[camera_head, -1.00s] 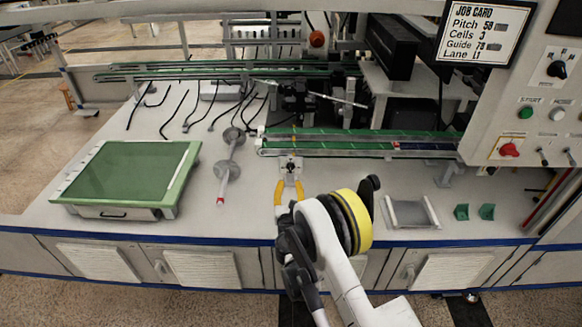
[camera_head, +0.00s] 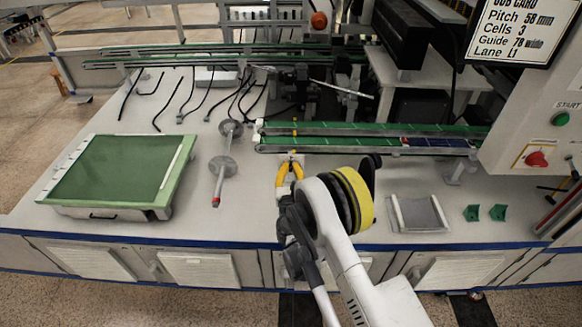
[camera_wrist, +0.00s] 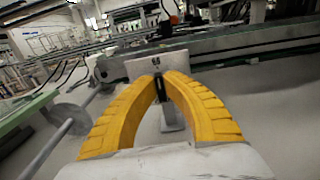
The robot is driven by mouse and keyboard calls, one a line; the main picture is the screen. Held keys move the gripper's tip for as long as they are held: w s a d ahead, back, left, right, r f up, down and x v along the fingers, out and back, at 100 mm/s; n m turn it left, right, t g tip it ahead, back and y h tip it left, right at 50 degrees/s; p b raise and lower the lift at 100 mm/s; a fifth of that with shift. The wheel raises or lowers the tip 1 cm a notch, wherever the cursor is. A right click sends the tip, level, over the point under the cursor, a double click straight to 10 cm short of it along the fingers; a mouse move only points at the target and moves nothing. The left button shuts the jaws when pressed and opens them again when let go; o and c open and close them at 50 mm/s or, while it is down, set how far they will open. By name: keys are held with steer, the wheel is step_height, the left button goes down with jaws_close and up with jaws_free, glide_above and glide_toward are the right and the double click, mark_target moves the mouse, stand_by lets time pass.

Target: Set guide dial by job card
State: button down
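The job card (camera_head: 516,32) hangs at the top right, its top edge cut off by the picture. It reads Pitch 58 mm, Cells 3, Guide 78 wide, Lane L1. A small pale upright plate stands at the near left end of the green conveyor; it shows in the wrist view (camera_wrist: 150,66). My gripper (camera_head: 290,163) is at this plate, and its yellow fingers are almost together at the tips (camera_wrist: 160,76). A narrow dark part, seemingly the guide dial's knob, sits between them. The fingers hide most of it, and no scale can be read.
The green conveyor (camera_head: 350,145) runs just behind the plate. A shaft with grey discs (camera_head: 223,165) lies to the left, beside a green-topped box (camera_head: 115,172). A control panel (camera_head: 535,125) overhangs the right side.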

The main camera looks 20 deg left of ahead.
steer(key=shift+m, duration=0.3)
steer(key=m, duration=0.5)
steer(key=shift+w+d, duration=0.1)
steer(key=m, duration=0.5)
steer(key=shift+f+m, duration=0.1)
steer(key=shift+m, duration=0.3)
steer(key=m, duration=0.5)
steer(key=shift+d, duration=0.1)
steer(key=m, duration=0.5)
steer(key=shift+f, duration=0.15)
steer(key=shift+m, duration=0.3)
steer(key=c, duration=1.5)
jaws_free()
